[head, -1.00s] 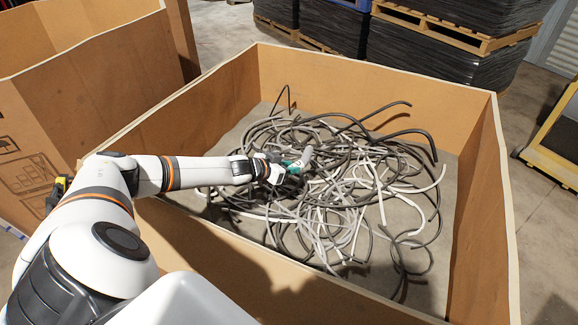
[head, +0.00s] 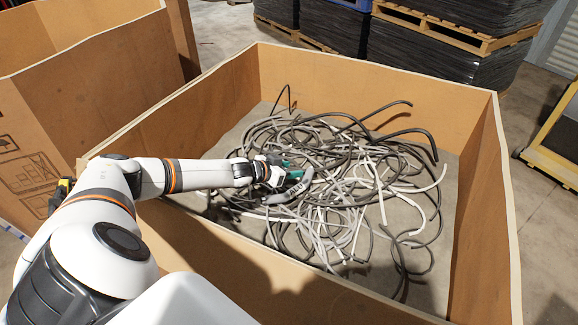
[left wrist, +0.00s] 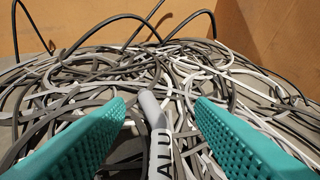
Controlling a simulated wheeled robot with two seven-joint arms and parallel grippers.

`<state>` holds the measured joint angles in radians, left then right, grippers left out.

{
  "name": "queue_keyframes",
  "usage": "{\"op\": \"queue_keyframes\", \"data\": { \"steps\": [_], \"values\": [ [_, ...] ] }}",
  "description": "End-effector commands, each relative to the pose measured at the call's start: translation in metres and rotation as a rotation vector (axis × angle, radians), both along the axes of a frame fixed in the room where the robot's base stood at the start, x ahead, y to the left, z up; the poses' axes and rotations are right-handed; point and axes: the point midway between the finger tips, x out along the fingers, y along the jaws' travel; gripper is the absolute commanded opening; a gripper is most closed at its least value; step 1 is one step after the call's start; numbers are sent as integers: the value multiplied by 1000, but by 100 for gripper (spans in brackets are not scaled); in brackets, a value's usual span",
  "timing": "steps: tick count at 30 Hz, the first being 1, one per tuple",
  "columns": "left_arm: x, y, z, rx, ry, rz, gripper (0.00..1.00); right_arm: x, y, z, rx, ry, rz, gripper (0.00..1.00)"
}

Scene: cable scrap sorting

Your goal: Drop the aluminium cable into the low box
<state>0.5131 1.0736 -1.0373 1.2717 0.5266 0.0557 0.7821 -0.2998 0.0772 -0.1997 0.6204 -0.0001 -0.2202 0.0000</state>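The aluminium cable (head: 288,194) is a thick grey piece with dark lettering, curved beside my left gripper in the head view. In the left wrist view the cable (left wrist: 157,125) shows the letters "ALU" and rises between the fingers, with a gap on both sides. My left gripper (head: 291,173) is over the cable pile; its teal ribbed fingers (left wrist: 160,112) are wide apart. The cable's lower end is out of the wrist picture. My right gripper is not in view. I cannot tell which cardboard container is the low box.
Tangled black, grey and white cables (head: 345,205) lie in a large open cardboard box (head: 360,88), whose walls surround my left gripper. Other cardboard boxes (head: 105,85) stand at the left. Wrapped stacks on pallets (head: 435,45) are behind.

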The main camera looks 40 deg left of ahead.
Motion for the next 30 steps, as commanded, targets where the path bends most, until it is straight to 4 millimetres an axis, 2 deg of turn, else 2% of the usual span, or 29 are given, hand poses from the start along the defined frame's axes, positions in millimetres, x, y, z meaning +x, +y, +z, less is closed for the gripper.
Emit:
{"op": "queue_keyframes", "data": {
  "steps": [5, 10, 13, 30],
  "values": [
    [0, 0, 1, 0, 0, 0, 49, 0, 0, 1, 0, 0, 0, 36],
    [0, 0, 17, -1, -1, -1, 49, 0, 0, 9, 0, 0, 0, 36],
    [-14, 3, 16, -1, 5, 2, 49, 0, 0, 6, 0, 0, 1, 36],
    [-72, 14, 50, -2, 5, 1, 49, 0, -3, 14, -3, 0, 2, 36]
  ]
}}
